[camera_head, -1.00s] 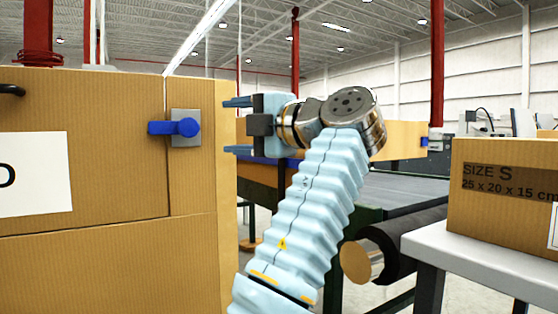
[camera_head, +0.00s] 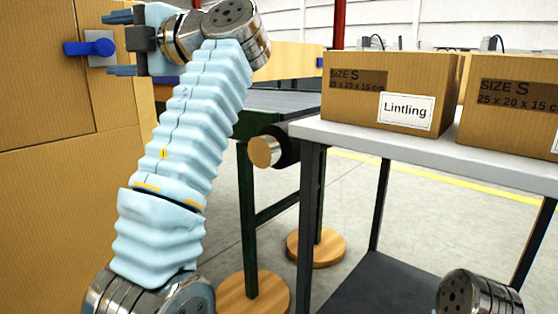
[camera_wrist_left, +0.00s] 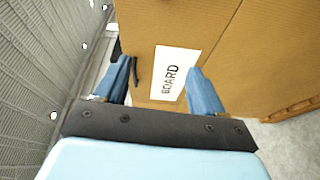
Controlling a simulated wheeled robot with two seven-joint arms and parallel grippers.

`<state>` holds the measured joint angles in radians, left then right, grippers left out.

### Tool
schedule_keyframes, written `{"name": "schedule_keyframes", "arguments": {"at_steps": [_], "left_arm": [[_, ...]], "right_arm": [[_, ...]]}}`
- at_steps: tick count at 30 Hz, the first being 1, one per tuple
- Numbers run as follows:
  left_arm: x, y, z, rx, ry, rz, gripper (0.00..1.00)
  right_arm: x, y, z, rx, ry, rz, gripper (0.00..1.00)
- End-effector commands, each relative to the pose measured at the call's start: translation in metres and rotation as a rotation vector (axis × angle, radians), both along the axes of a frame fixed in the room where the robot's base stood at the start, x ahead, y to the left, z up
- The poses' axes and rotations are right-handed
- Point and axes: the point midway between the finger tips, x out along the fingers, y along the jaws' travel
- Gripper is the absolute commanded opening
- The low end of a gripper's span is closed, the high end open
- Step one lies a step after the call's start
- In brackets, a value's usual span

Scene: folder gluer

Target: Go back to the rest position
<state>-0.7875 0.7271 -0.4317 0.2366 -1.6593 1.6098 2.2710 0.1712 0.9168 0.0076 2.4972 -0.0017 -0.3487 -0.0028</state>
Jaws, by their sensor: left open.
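My left gripper (camera_head: 108,44) is open and empty in the head view, at the upper left, with its two fingers pointing left. The left arm rises from the bottom to it. The blue latch handle (camera_head: 90,47) on the cardboard-coloured panel (camera_head: 60,180) shows between the fingers in the picture; I cannot tell whether they touch it. In the left wrist view the open fingers (camera_wrist_left: 158,68) point at a cardboard-coloured surface with a white label (camera_wrist_left: 174,73) reading BOARD. A joint of my right arm shows at the bottom right of the head view; the right gripper is out of view.
A grey-topped table (camera_head: 400,145) at right carries a Lintling box (camera_head: 352,110) and another size S box (camera_head: 515,125). A dark conveyor (camera_head: 270,101) with a roller (camera_head: 265,150) lies behind the arm. Wooden discs (camera_head: 316,247) sit under its legs. Open floor shows between.

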Motion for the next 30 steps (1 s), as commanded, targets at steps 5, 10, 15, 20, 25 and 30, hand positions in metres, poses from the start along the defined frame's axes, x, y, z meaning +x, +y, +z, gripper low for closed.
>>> {"name": "schedule_keyframes", "arguments": {"at_steps": [5,10,15,20,25,30], "left_arm": [[0.033,-0.005,-0.014,0.049,0.119,-0.056,0.69],[0.074,-0.012,-0.038,0.107,0.275,-0.130,0.69],[0.129,-0.021,-0.081,0.182,0.493,-0.243,0.69],[0.190,-0.032,-0.154,0.268,0.774,-0.407,0.69],[0.247,-0.046,-0.289,0.355,1.152,-0.687,0.69],[0.255,-0.061,-0.438,0.392,1.451,-1.020,0.69]], "right_arm": [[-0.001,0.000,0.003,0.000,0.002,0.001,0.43],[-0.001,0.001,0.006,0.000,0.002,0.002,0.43],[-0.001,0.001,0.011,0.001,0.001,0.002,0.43],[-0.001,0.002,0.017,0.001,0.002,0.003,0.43],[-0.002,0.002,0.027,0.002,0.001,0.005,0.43],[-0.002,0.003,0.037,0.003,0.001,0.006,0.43]]}}
